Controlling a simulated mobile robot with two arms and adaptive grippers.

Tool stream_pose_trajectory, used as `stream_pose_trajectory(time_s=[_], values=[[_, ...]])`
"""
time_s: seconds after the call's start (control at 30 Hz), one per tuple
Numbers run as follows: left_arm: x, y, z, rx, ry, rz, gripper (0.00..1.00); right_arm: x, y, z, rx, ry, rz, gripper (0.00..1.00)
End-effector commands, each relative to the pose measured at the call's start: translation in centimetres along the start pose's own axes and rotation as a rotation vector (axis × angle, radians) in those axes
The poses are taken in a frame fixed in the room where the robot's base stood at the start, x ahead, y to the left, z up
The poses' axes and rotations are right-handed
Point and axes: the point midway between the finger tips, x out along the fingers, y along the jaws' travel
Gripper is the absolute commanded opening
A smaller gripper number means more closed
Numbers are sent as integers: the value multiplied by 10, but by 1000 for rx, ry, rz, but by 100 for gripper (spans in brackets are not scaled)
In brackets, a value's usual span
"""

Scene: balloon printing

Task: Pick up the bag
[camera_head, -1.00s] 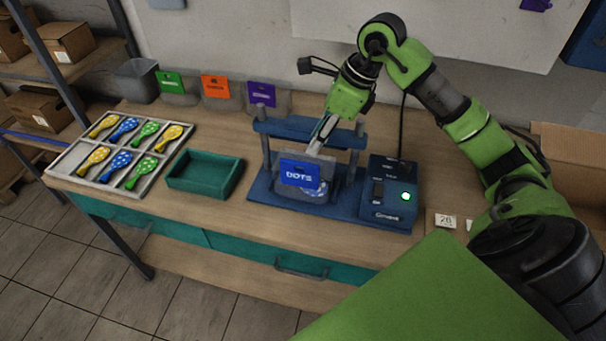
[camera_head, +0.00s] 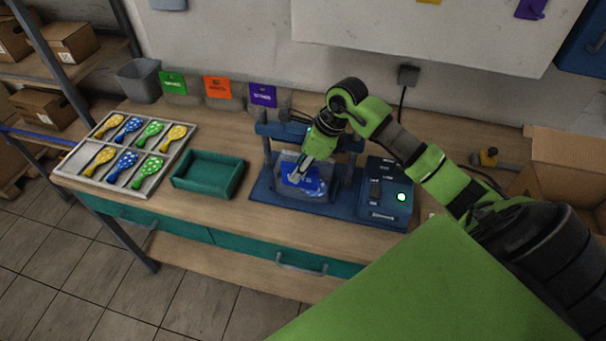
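A clear bag with a blue label (camera_head: 304,181) is at the blue printing press (camera_head: 262,186), in its middle between the two posts. The label looks tilted, and its print is too blurred to read. My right gripper (camera_head: 298,173) points down at the bag from above and behind. Its fingertips overlap the upper part of the label. I cannot tell whether the fingers are closed on the bag. My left gripper is not in view.
A control box (camera_head: 386,196) with a lit green button stands right of the press. An empty green tray (camera_head: 208,190) lies to its left, and a divided tray (camera_head: 83,181) with several balloons further left.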

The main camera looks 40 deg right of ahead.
Motion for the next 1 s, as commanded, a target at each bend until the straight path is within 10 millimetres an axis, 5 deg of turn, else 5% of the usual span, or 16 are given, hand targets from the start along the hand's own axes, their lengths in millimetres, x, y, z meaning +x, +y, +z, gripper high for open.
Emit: stream_pose_trajectory(time_s=[0.1,0.23,0.67,1.0], values=[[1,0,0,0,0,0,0,0,0,0,0,0,0,28],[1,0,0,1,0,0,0,0,0,0,0,0,0,0],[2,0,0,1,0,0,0,-2,0,1,-1,-1,0,0],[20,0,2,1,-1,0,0,-24,-1,10,-2,-2,-2,0]])
